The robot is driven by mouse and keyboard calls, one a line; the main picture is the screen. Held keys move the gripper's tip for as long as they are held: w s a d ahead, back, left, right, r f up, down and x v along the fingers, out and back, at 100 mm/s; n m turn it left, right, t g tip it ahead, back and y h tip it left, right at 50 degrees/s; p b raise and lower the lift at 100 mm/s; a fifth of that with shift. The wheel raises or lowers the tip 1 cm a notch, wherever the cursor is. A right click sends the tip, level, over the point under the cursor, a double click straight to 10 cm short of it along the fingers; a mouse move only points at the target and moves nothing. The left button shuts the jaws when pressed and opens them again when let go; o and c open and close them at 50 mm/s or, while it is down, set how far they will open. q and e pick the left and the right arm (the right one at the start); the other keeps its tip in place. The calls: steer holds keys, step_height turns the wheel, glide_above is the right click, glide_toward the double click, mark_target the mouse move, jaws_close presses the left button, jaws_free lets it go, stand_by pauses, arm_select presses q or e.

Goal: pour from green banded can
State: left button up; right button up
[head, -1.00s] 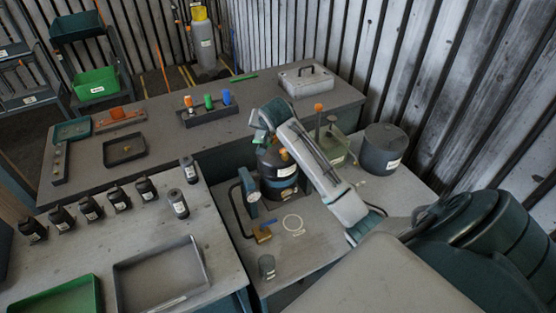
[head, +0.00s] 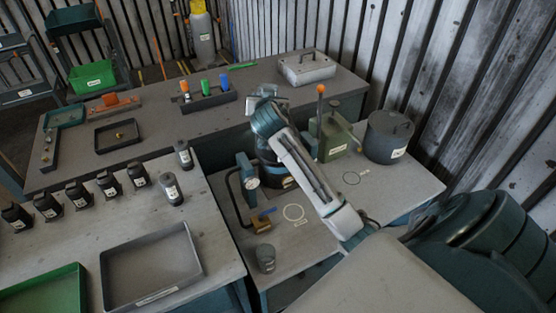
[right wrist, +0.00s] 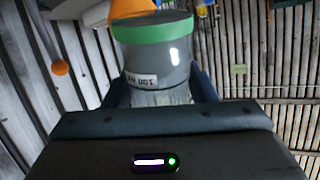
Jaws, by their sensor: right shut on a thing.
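The green banded can (right wrist: 155,55) is grey, with a green band at its upper end and a pale label; it fills the top middle of the right wrist view. My right gripper (right wrist: 163,95) is shut on it, with dark fingers on both sides of its body. In the head view my right gripper (head: 266,100) is above the dark vessel (head: 268,154) on the low bench. The arm hides most of that vessel, and I cannot make out the can clearly there. An orange shape (right wrist: 128,8) shows beyond the can's banded end. My left gripper is in neither view.
A green box (head: 334,138) with an orange-knobbed post and a grey lidded pot (head: 388,137) stand right of the arm. A gauge stand (head: 247,172) and a small grey cup (head: 265,257) stand left and in front. Several dark bottles line the left table.

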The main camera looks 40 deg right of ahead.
steer(key=shift+w+r, duration=0.1)
steer(key=shift+r, duration=0.1)
steer(key=shift+s+a, duration=0.3)
arm_select(q)
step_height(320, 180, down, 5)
steer(key=b, duration=0.4)
arm_select(e)
steer(key=s+a+r+n+t+h, duration=0.1)
steer(key=s+a+r+t+h, duration=0.1)
steer(key=a, duration=0.4)
steer(key=shift+s+r+t, duration=0.3)
steer(key=shift+s+r, duration=0.2)
steer(key=shift+s, duration=0.5)
steer(key=shift+a+f, duration=0.1)
